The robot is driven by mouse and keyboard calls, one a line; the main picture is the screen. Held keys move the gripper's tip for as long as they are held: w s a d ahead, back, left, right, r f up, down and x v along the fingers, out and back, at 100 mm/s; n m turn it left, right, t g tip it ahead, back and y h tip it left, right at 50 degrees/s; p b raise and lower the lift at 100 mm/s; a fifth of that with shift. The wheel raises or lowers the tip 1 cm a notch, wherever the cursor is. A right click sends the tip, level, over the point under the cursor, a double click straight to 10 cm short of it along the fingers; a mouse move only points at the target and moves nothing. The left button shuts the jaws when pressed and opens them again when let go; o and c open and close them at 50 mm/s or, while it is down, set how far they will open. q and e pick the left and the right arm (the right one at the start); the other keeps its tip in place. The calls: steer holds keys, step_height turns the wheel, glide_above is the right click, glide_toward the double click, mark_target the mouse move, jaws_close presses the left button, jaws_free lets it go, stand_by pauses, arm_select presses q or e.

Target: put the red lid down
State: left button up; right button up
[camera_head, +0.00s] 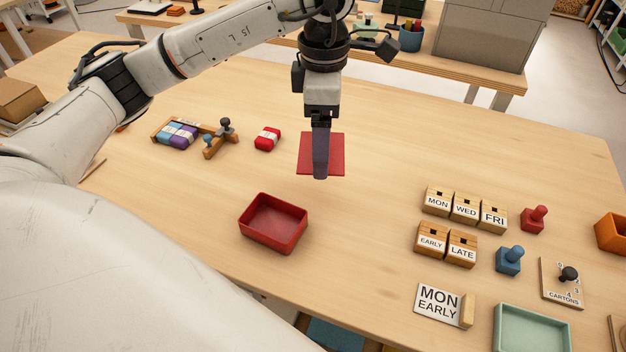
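The red lid (337,160) is a flat red square right of the middle of the tabletop, behind the red box. My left gripper (320,175) points down in front of it, and its dark fingers cover a strip of the lid. The fingers line up in this view, so any gap between them is hidden. I cannot tell whether they grip the lid or whether it touches the table. An open, empty red box (273,238) stands nearer, to the lower left of the lid. My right gripper is not in view.
A red block with a white band (267,139) and a wooden rack (182,133) lie left of the lid. Lettered wooden blocks (465,209), red and blue stamps, a MON EARLY card (440,304) and a green tray (531,313) occupy the right. Table around the red box is clear.

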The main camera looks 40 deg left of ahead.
arm_select(q)
steer(key=a+n, duration=0.1)
steer(key=n, duration=0.2)
steer(key=w+n+b, duration=0.1)
steer(key=n, duration=0.2)
steer(key=w+a+f+n, duration=0.1)
steer(key=n, duration=0.2)
steer(key=shift+w+a, duration=0.15)
steer(key=shift+a, duration=0.2)
steer(key=n, duration=0.3)
steer(key=a+n+b, duration=0.1)
steer(key=shift+w+a+n, duration=0.1)
steer(key=shift+w+n, duration=0.25)
steer(key=shift+n, duration=0.05)
steer(key=shift+a+f, duration=0.1)
steer(key=shift+f, duration=0.2)
step_height(320, 180, down, 9)
steer(key=shift+f, duration=0.2)
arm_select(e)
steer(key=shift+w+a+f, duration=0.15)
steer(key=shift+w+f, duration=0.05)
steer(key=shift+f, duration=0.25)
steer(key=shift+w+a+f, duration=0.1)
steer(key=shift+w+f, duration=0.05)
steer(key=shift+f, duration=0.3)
arm_select(q)
steer(key=shift+f, duration=0.2)
steer(key=o, duration=1)
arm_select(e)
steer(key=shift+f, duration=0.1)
